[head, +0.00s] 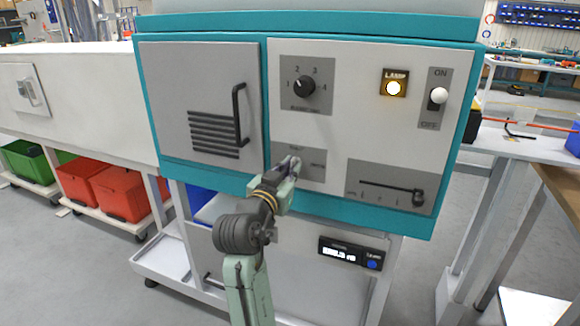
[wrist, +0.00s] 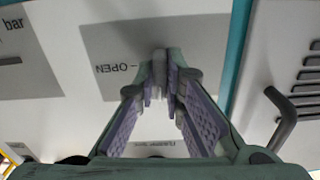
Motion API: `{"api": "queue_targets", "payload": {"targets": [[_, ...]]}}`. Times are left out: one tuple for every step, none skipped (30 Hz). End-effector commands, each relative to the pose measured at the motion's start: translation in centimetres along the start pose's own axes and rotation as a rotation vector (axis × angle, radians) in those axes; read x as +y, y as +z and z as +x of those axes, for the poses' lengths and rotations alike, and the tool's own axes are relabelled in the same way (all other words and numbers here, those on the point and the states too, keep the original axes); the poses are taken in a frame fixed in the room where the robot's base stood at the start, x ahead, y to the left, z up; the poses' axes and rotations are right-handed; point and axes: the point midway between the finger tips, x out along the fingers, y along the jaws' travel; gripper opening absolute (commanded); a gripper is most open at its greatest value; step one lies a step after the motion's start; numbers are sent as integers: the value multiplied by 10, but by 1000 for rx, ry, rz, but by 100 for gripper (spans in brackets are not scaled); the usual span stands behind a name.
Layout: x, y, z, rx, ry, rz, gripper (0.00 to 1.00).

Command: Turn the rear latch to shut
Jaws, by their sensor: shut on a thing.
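The latch's grey plate (head: 314,165) is at the lower left of the white control panel, with small lettering. In the wrist view the plate (wrist: 205,40) reads "OPEN" upside down, with a short mark beside the word. My gripper (head: 289,165) reaches up to this plate and covers much of it. In the wrist view my gripper (wrist: 159,85) is shut on the small grey latch handle (wrist: 159,68), which shows only in part between the purple-padded fingertips. The handle's angle is hard to tell because the fingers hide most of it.
Left of the plate is a grey door with a black handle (head: 239,115). Above is a rotary dial (head: 304,87). To the right are a lit lamp (head: 394,88), an ON/OFF toggle (head: 438,96) and a slider (head: 391,188). A small display (head: 351,253) is below.

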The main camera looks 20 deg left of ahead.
Motion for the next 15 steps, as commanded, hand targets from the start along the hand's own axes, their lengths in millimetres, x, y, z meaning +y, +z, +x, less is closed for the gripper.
{"api": "queue_targets", "payload": {"targets": [[2, -6, 2, 11, 2, -17, 0], [2, -6, 2, 11, 2, -28, 0], [2, -6, 2, 11, 2, -42, 0], [2, -6, 1, 11, 2, -51, 0], [2, -6, 1, 11, 2, -58, 0], [2, -6, 1, 11, 2, -68, 0], [1, -6, 1, 11, 2, -74, 0], [1, -6, 1, 11, 2, -79, 0], [1, -6, 1, 11, 2, -84, 0], [1, -6, 1, 11, 2, -86, 0], [1, -6, 1, 11, 2, -89, 0], [1, -6, 1, 11, 2, -91, 0], [1, -6, 1, 11, 2, -92, 0], [1, -6, 1, 11, 2, -93, 0], [1, -6, 1, 11, 2, -93, 0]]}}
